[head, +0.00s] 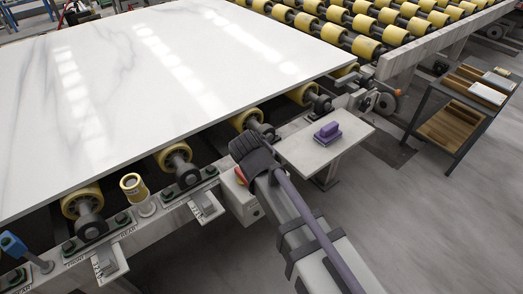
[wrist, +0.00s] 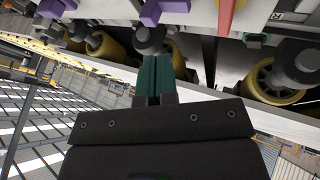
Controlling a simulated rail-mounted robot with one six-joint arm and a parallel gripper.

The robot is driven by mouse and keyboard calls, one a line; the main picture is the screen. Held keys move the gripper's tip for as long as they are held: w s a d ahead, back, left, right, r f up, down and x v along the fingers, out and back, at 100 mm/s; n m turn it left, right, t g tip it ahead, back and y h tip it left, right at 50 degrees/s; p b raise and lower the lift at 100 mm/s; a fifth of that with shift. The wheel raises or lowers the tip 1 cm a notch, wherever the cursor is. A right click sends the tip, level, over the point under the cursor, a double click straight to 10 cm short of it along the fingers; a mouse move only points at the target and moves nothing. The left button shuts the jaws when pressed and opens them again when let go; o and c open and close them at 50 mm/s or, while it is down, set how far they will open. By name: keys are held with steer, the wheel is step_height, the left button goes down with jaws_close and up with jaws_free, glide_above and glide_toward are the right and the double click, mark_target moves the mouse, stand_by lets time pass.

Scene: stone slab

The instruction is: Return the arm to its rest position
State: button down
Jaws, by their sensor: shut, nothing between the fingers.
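My gripper (wrist: 157,62) shows in the wrist view with its two teal fingers side by side, shut and empty. In the head view my arm reaches up from the lower right, and its dark end is beside the front edge of the white stone slab (head: 165,85), near the small side shelf (head: 290,150). The fingers cannot be made out there. The slab lies flat on the yellow rollers (head: 246,119).
A purple block-like object (head: 327,133) sits on the side shelf, right of my arm's end. A yellow can-shaped item (head: 133,186) and a blue object (head: 12,245) stand along the front beam. A cart (head: 450,125) stands at right; the floor between is open.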

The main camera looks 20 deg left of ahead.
steer(key=s+d+r+m+g+p, duration=0.1)
steer(key=d+r+m+g+p, duration=0.1)
steer(key=d, duration=1.2)
steer(key=s+d+r+m+g+h+p, duration=0.1)
steer(key=d+m+p, duration=0.4)
steer(key=d, duration=0.9)
steer(key=d+r+m+g+p, duration=0.4)
steer(key=d+r+p, duration=0.1)
steer(key=d, duration=0.9)
steer(key=shift+s+d+r, duration=0.15)
steer(key=shift+s+r, duration=0.1)
steer(key=shift+s, duration=0.15)
